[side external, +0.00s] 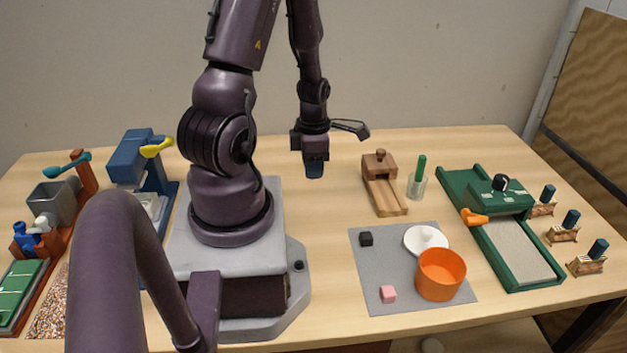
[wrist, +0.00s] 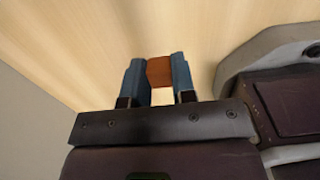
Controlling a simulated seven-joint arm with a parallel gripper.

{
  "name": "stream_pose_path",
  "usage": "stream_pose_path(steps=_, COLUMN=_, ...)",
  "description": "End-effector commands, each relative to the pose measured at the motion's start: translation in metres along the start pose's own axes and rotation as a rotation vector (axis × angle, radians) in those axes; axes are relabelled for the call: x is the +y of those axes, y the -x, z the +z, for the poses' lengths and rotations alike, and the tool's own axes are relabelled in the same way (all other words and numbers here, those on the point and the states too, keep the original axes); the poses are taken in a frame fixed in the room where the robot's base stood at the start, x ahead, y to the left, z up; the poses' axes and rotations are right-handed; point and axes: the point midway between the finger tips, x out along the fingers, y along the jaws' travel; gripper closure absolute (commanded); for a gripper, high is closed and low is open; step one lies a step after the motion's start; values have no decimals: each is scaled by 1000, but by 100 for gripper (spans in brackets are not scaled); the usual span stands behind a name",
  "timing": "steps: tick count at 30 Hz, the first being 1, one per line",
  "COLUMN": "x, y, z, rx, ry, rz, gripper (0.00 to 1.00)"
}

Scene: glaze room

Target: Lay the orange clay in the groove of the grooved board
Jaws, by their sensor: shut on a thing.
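My gripper (side external: 315,170) hangs above the table, to the right of my base. In the wrist view its two blue fingers (wrist: 157,82) are shut on the orange clay (wrist: 159,71), a small orange-brown block between the tips. The clay cannot be made out in the side view, where the fingers hide it. The wooden board (side external: 386,198), which looks like the grooved board, lies to the right of my gripper, apart from it. A lengthwise channel seems to run along it, with a darker brown block at its far end.
A grey mat (side external: 372,272) holds a black cube (side external: 366,239), a pink cube (side external: 388,294), a white lidded dish (side external: 422,240) and an orange pot (side external: 440,276). A cup with a green-handled tool (side external: 418,184) stands beside the board. A green-framed roller bed (side external: 517,262) is farther right.

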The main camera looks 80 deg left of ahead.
Motion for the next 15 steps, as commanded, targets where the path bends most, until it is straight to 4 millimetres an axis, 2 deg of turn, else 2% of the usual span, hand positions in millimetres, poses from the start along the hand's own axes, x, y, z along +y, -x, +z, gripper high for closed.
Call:
stream_pose_path(steps=5, x=-4, y=14, z=7, rx=-2, ry=-31, rz=2, gripper=100)
stream_pose_path(steps=10, x=-21, y=30, z=34, rx=-4, ry=-164, rz=3, gripper=100)
stream_pose_path(steps=13, x=-41, y=42, z=50, rx=-5, ry=-371, rz=3, gripper=100)
stream_pose_path(steps=15, x=-58, y=50, z=59, rx=-5, ry=-579, rz=2, gripper=100)
